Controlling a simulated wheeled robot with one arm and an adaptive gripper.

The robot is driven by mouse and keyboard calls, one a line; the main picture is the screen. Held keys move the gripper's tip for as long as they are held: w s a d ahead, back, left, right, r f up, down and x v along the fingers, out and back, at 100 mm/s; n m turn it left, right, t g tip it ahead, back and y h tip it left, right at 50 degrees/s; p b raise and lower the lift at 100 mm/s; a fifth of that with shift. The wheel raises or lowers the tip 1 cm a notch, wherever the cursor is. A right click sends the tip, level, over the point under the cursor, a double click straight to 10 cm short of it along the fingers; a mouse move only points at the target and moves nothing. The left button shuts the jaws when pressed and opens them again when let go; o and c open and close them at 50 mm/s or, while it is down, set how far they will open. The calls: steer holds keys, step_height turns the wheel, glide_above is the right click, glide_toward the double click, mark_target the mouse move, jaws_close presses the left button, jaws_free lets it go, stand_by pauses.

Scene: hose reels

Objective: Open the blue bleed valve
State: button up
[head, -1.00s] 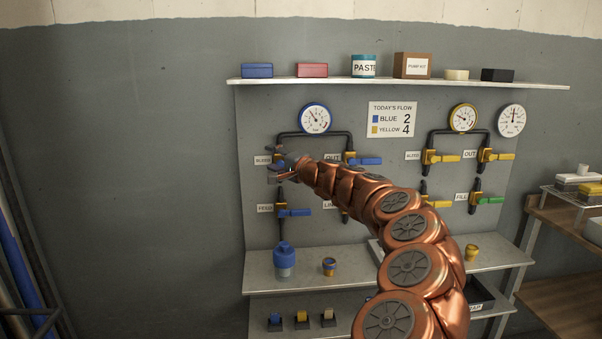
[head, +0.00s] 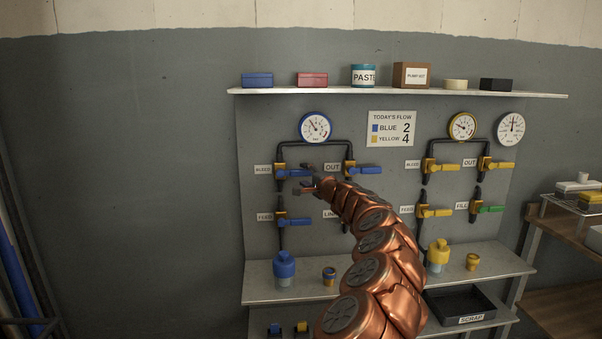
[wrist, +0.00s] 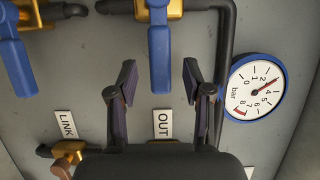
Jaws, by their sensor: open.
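The blue bleed valve (head: 281,170) is on the left of the wall panel, beside the BLEED label (head: 263,169). Its blue handle (head: 294,172) points right, across the pipe. My gripper (head: 306,180) is open and empty, just right of the handle's end. In the wrist view, turned sideways, the blue handle (wrist: 160,50) hangs between the two spread fingers of my gripper (wrist: 159,80). No contact shows, and I cannot tell the depth gap.
Close by are the OUT valve (head: 364,169) to the right, the blue feed valve (head: 293,222) below and a blue-rimmed gauge (head: 314,127) above. The LINK valve is mostly behind my arm. A blue-capped bottle (head: 285,268) stands on the shelf.

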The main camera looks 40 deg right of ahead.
mark_target(302, 173)
steer(key=shift+p+x, duration=0.4)
steer(key=shift+x, duration=1.3)
steer(key=shift+c, duration=0.2)
jaws_close()
steer(key=shift+a, duration=0.1)
